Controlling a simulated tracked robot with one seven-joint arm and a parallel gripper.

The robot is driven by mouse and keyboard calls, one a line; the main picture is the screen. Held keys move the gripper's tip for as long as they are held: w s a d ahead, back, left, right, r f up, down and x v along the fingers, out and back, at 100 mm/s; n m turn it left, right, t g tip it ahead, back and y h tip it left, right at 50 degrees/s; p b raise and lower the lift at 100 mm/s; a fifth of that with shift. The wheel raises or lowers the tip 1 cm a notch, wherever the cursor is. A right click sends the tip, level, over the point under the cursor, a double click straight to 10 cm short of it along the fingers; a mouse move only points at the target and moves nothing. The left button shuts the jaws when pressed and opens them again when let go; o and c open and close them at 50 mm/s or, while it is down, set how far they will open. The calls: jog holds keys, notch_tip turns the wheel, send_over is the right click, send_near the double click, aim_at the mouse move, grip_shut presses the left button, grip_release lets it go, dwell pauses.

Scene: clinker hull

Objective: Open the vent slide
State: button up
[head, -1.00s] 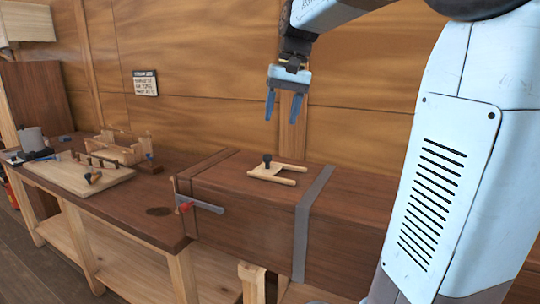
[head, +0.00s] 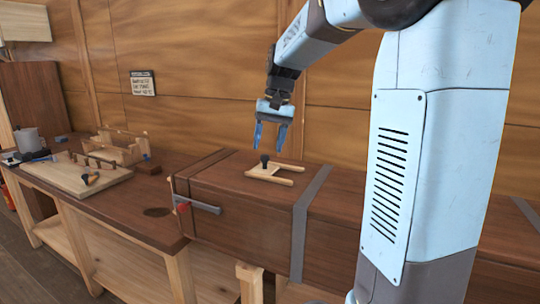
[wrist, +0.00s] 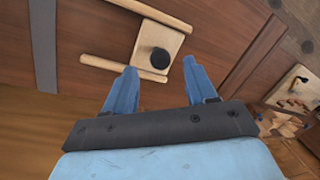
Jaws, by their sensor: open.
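The vent slide (head: 262,172) is a pale wooden plate between two pale rails (head: 284,167) on top of a dark wooden chest. A black knob (head: 265,160) stands on the plate. My gripper (head: 269,149) is open and empty, with its blue fingers pointing down just above the knob. In the wrist view the knob (wrist: 160,58) shows ahead of the gap between the fingertips (wrist: 160,70), and the plate (wrist: 150,40) lies beyond it. I see no contact between fingers and knob.
The chest (head: 240,220) has grey metal straps (head: 302,222) and a grey latch bar with a red knob (head: 183,207). A workbench (head: 130,205) at left carries a pale board (head: 85,178), a wooden rack and a grey cup. A plank wall rises behind.

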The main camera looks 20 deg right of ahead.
aim_at(265, 163)
jog(key=shift+a+f, duration=0.2)
jog(key=shift+f, duration=0.85)
jog(key=shift+a+f, duration=0.2)
jog(key=shift+f, duration=0.85)
grip_shut()
